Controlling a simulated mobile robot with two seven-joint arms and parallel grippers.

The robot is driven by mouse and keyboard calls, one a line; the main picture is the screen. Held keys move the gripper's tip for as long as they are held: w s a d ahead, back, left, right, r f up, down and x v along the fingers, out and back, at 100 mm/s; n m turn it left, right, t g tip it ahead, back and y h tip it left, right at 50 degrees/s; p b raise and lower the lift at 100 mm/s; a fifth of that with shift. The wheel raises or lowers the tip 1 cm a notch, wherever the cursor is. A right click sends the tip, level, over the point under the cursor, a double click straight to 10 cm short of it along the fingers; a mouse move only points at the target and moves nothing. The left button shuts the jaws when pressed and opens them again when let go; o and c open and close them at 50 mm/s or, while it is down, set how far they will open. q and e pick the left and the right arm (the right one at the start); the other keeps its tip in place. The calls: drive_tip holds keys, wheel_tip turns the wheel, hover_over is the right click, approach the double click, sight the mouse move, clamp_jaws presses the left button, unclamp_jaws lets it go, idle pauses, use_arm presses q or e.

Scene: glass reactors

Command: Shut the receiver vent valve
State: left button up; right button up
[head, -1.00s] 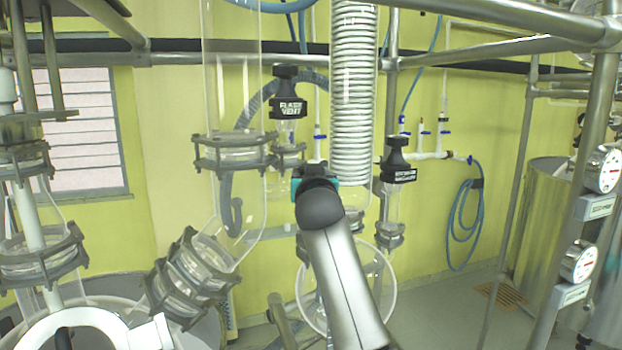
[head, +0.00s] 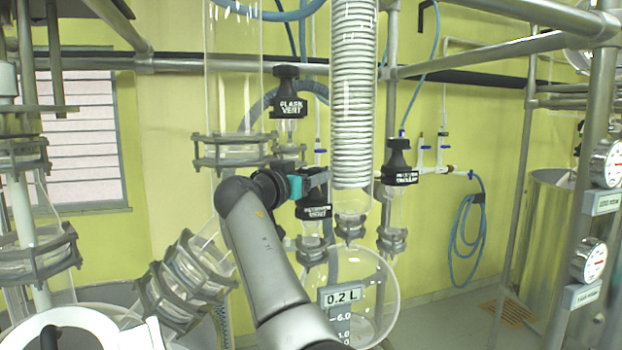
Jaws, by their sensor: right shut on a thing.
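The receiver vent valve (head: 314,212) has a black body with a small white-lettered label, partly blurred. It sits on a clamped glass neck above the round glass receiver (head: 375,290). My right gripper (head: 316,180), with a teal band behind it, reaches it from the left and is shut on its top handle. The jaws and wrist hide most of that handle, so its turn angle cannot be read. My left gripper is not in view.
The black flask vent valve (head: 288,98) stands above and left of my gripper. Another black labelled valve (head: 399,165) is close on the right. A glass coil column (head: 352,100) hangs just behind.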

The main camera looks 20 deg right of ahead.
drive_tip(key=shift+m+g+h, duration=0.5)
drive_tip(key=shift+g, duration=0.1)
idle(0.3)
drive_tip(key=o, duration=1.1)
drive_tip(key=shift+a, duration=0.1)
drive_tip(key=shift+s+a+f, duration=0.1)
drive_tip(key=shift+s+a, duration=0.15)
drive_tip(key=shift+a, duration=0.05)
drive_tip(key=b+v, duration=0.4)
drive_tip(key=v, duration=1)
drive_tip(key=shift+s+a+b, duration=0.1)
drive_tip(key=shift+b, duration=0.25)
